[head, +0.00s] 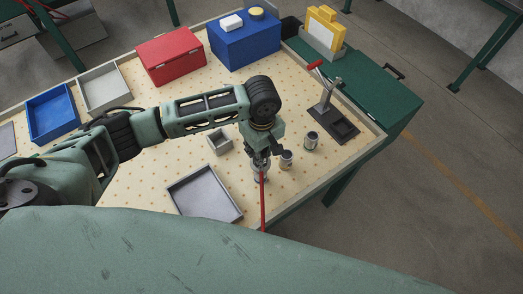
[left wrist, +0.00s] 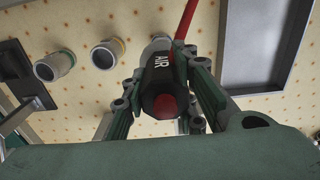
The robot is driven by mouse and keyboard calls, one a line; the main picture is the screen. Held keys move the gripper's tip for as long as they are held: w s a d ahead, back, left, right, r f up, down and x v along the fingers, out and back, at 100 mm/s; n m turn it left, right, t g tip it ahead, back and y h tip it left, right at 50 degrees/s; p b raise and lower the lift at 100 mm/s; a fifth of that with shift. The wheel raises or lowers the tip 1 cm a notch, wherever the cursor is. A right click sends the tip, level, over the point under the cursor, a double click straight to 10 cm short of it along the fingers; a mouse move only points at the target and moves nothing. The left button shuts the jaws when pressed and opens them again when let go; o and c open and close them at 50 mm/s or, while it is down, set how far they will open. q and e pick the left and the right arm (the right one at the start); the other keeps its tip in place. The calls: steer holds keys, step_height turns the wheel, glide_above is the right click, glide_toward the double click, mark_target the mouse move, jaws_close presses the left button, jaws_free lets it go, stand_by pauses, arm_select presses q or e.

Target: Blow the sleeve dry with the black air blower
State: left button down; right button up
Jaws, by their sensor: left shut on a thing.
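My left gripper (head: 261,157) is shut on the black air blower (left wrist: 160,75), marked "AIR", with a red end facing the wrist camera. A red hose (head: 263,205) runs from beside it toward the table's front edge. A pale metallic cylinder (left wrist: 160,43) shows just past the blower, partly hidden by it; I cannot tell whether they touch. Which one is the sleeve is unclear. My right gripper is not in view.
A black stand with a red-handled lever (head: 325,108) is behind the cylinders. A shallow grey tray (head: 176,199) and a small grey box (head: 219,142) lie left of the gripper. Red (head: 170,57) and blue (head: 243,46) boxes and open bins line the back.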

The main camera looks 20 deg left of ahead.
arm_select(q)
steer(key=shift+f, duration=0.5)
steer(key=shift+f+b, duration=0.3)
steer(key=shift+f, duration=0.55)
stand_by(0.6)
steer(key=shift+s+f, duration=0.1)
stand_by(2.3)
step_height(320, 180, up, 3)
steer(key=p, duration=0.3)
steer(key=shift+p, duration=0.4)
steer(key=shift+r, duration=0.3)
step_height(320, 180, up, 2)
steer(key=shift+r, duration=1.35)
